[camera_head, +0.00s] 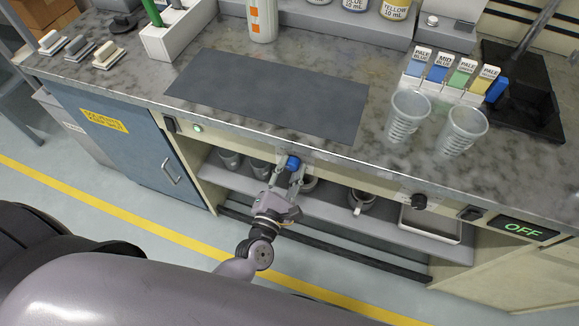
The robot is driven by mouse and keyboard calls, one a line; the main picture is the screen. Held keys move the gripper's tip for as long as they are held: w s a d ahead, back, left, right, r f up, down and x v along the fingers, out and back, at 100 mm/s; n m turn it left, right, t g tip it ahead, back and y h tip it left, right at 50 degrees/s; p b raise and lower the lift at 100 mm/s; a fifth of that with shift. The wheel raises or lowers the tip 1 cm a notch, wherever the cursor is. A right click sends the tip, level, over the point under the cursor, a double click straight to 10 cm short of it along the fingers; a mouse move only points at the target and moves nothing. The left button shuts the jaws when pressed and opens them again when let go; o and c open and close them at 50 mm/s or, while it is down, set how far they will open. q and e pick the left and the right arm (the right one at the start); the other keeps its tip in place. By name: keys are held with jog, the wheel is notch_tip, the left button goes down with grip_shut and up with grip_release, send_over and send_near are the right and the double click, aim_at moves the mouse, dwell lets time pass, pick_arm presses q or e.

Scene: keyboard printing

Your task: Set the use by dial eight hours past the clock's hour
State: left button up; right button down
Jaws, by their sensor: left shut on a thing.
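My left gripper (289,179) is at the front panel under the counter edge, with its fingers around a blue knob (293,163). It is shut on this knob. The fingers hide part of the knob, and no scale or pointer on it can be read. A black knob (419,201) sits further right on the same panel. I cannot tell from any label which knob is the use by dial. No clock shows in this view. My right gripper is not in view.
A green OFF display (526,230) and a small green light (198,128) are on the front panel. Below is a shelf (330,205) with cups and a tray. On the counter are a dark mat (270,95), clear cups (407,115) and colour-labelled blocks (460,75).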

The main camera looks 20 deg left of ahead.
pick_arm(q)
jog(key=m+p, duration=0.1)
jog(key=m, duration=0.2)
jog(key=shift+m, duration=0.4)
jog(key=m+p, duration=0.1)
jog(key=m, duration=0.2)
jog(key=shift+m, duration=0.3)
jog(key=m+p, duration=0.2)
jog(key=m, duration=0.4)
jog(key=shift+d+p, duration=0.1)
jog(key=shift+p, duration=0.2)
jog(key=m+p, duration=0.2)
jog(key=m, duration=0.4)
jog(key=shift+f+m, duration=0.1)
jog(key=shift+m, duration=0.3)
jog(key=m+p, duration=0.1)
jog(key=m, duration=0.4)
jog(key=shift+m, duration=0.3)
jog(key=shift+f, duration=0.1)
jog(key=shift+s, duration=0.1)
jog(key=o, duration=1.2)
